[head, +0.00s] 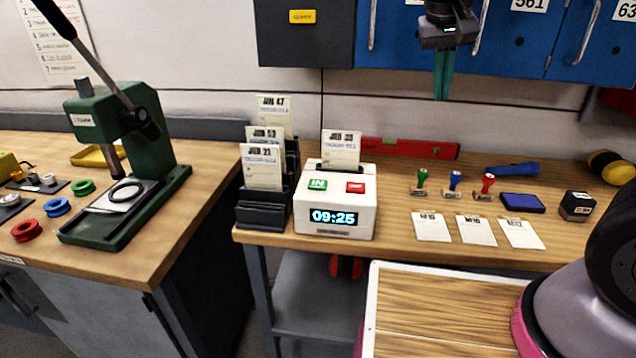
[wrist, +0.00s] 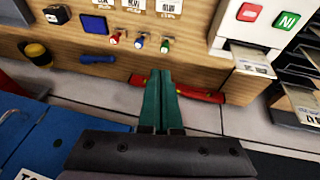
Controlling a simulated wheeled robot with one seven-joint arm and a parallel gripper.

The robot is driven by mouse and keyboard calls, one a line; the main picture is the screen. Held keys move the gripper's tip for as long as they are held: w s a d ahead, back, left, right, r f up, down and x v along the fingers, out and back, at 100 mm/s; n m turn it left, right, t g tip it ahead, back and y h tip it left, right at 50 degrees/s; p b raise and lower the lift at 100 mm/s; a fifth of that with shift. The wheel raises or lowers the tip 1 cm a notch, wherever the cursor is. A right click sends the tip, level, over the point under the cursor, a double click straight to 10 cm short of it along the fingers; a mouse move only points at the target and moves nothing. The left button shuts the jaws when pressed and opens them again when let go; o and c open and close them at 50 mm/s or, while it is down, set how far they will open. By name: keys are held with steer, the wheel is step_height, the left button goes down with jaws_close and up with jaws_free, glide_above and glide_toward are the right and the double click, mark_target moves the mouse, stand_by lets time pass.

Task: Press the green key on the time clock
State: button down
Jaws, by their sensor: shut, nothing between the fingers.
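The time clock (head: 335,205) is a white box on the right-hand bench, with a display reading 09:25 and a card in its top slot. Its green key (head: 317,184), marked IN, is on the left of the top face, and a red key (head: 355,187) is to its right. In the wrist view the green key (wrist: 287,20) is at the upper right, beside the red key (wrist: 248,12). My gripper (head: 442,97) is high above the back of the bench, to the right of the clock and well apart from it. Its green fingers (wrist: 160,75) are together and empty.
A card rack (head: 264,208) stands left of the clock. Stamps (head: 455,182), white cards (head: 475,230) and a blue ink pad (head: 522,202) lie to its right. A red level (head: 410,149) lies behind. Blue lockers (head: 505,40) hang above. A green press (head: 125,165) stands on the left bench.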

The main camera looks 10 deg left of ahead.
steer(key=a+f+n+t+h, duration=0.15)
steer(key=a+f, duration=0.25)
steer(key=a, duration=0.6)
steer(key=n+t, duration=0.4)
glide_above(325, 179)
steer(key=s+a, duration=0.1)
steer(key=s, duration=0.2)
steer(key=shift+g+y, duration=0.25)
steer(key=shift+y, duration=0.2)
step_height(325, 179, down, 4)
steer(key=shift+a+f, duration=0.1)
steer(key=shift+a, duration=0.05)
steer(key=shift+f, duration=4.35)
steer(key=shift+f, duration=0.1)
steer(key=shift+f, duration=0.35)
